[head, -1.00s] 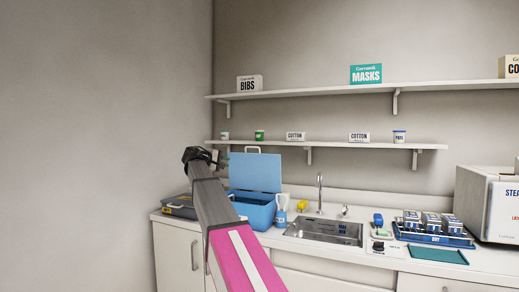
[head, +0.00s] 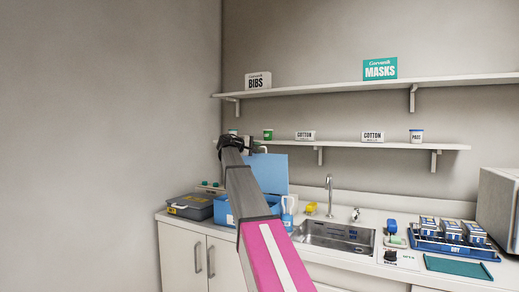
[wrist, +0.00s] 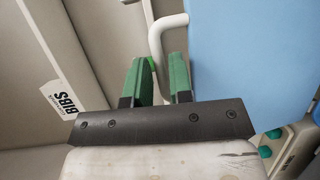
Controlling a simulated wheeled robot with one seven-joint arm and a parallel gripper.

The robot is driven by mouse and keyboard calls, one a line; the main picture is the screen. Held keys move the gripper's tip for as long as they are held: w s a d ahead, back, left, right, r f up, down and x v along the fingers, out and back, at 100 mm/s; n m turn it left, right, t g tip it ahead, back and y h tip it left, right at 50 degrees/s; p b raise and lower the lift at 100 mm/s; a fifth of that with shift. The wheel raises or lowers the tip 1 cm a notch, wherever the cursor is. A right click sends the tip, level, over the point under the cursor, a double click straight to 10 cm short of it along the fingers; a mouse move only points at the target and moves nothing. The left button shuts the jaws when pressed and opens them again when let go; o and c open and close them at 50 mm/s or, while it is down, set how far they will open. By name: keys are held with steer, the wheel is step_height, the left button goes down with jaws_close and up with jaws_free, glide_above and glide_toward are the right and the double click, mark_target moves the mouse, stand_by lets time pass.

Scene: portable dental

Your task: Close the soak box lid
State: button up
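The soak box (head: 222,211) is a blue tub at the left of the counter, partly hidden behind my arm. Its flat blue lid (head: 272,172) stands open, raised at the back. In the wrist view the lid (wrist: 255,60) fills the right side, with its white loop handle (wrist: 155,38) beside it. My gripper (wrist: 161,68) has two green fingers, parted. One leg of the handle shows in the gap between them; I cannot tell whether it lies between the fingers or just beyond. In the head view my gripper (head: 238,143) is at the lid's upper left, its fingers mostly hidden.
A dark grey case (head: 192,206) sits left of the box. A white cup with a brush (head: 288,212), a yellow item (head: 310,208) and the sink (head: 335,235) with its faucet (head: 329,195) are to the right. The lower shelf (head: 350,144) runs above the lid.

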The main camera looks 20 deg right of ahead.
steer(key=shift+x, duration=1.15)
jaws_close()
steer(key=s+a+f+m+t+h, duration=0.1)
steer(key=s+a+f+m+h, duration=0.3)
steer(key=s+a+f+h, duration=0.55)
steer(key=s+a+f, duration=0.2)
steer(key=a+f, duration=0.1)
steer(key=f, duration=0.4)
steer(key=s+a+f+m+y, duration=0.1)
steer(key=s+a+f, duration=0.1)
steer(key=f, duration=0.5)
steer(key=shift+s+a+f, duration=0.2)
steer(key=shift+s+a, duration=0.2)
steer(key=shift+s, duration=0.4)
